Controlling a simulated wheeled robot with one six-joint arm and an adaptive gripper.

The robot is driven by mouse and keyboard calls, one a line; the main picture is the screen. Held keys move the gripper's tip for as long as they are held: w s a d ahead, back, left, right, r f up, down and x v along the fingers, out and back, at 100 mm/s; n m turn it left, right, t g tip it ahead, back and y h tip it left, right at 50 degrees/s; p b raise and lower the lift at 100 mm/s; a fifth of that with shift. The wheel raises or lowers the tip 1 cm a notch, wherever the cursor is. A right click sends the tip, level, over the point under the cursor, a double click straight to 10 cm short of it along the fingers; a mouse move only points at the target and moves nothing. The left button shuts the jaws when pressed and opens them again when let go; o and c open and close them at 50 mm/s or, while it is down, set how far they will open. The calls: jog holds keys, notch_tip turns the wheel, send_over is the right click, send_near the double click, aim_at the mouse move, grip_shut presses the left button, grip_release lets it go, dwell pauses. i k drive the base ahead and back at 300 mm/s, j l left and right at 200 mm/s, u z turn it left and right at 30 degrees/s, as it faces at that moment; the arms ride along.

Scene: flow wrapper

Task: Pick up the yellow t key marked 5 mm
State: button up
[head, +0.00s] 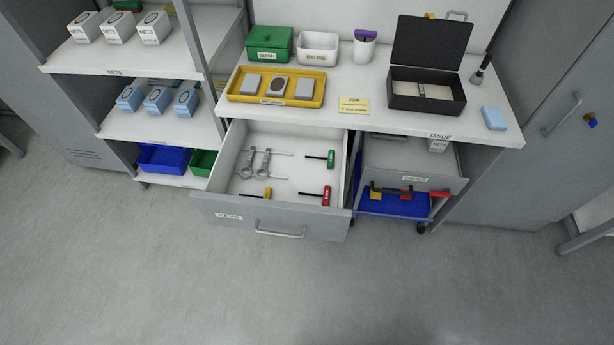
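A yellow t key (268,193) lies in the open drawer (297,203) labelled KEYS, close to the drawer's front wall at its left. Its dark shaft points left. The size mark on it is too small to read. A green t key (331,159) lies at the back right of the same drawer, and a red t key (327,196) lies at the front right. Both have dark shafts pointing left. My gripper is not in view.
Two grey ring-ended tools (247,166) lie at the drawer's back left. The drawer juts out below the white worktop (219,98), which holds a yellow tray (323,90) and an open black case (427,105). A second open drawer (414,178) is at right. The floor in front is clear.

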aim_at(267, 193)
jog(key=j+z, duration=0.2)
jog(key=j, duration=0.4)
jog(key=j+z, duration=0.15)
jog(key=j, duration=0.45)
jog(key=j+z, duration=0.2)
jog(key=j, duration=0.4)
jog(key=k+j+z, duration=0.2)
jog(key=j, duration=0.4)
jog(key=j+z, duration=0.15)
jog(key=j, duration=0.45)
